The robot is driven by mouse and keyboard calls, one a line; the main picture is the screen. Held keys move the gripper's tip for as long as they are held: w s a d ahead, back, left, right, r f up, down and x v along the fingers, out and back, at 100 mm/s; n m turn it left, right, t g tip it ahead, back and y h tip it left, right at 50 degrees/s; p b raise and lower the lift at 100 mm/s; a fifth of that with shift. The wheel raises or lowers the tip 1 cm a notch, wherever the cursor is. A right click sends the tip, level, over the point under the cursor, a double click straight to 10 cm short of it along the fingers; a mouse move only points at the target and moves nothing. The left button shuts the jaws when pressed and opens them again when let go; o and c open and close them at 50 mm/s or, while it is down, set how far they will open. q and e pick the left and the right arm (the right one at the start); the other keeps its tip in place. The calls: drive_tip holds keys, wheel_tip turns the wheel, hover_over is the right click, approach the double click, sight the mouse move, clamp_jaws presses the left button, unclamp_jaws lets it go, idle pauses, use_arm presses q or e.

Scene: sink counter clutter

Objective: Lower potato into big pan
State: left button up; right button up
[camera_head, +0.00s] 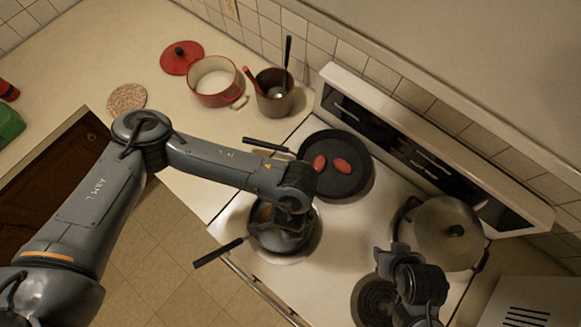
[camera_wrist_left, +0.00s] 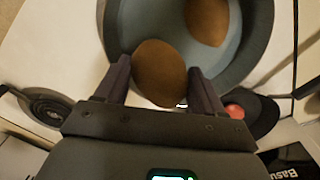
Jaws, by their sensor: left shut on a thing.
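My left gripper (camera_wrist_left: 162,82) is shut on a brown potato (camera_wrist_left: 160,72). It is over the deep dark pan (camera_wrist_left: 262,45) on the front left of the stove. The held potato overlaps the pan's near rim in the left wrist view; its exact height above the pan is unclear. A second brown potato (camera_wrist_left: 207,18) lies inside this pan. In the head view the pan's handle (camera_head: 217,252) points to the lower left, and my left wrist hides much of its inside. My right gripper (camera_head: 388,262) is at the stove's right side, its fingers not clear.
A flat dark pan (camera_head: 345,187) behind holds two reddish items (camera_head: 331,164). A lidded pot (camera_head: 440,232) stands at the right rear, beside my right arm. A red pot (camera_head: 216,97) and a utensil holder (camera_head: 272,103) stand on the left counter.

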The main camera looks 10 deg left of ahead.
use_arm(q)
drive_tip(key=shift+f, duration=0.2)
idle(0.4)
drive_tip(key=shift+f+b, duration=0.45)
drive_tip(key=shift+f, duration=0.1)
drive_tip(key=shift+f+b, duration=1)
drive_tip(key=shift+f, duration=0.8)
idle(0.8)
drive_tip(key=shift+f, duration=0.25)
idle(0.4)
drive_tip(key=o, duration=1.2)
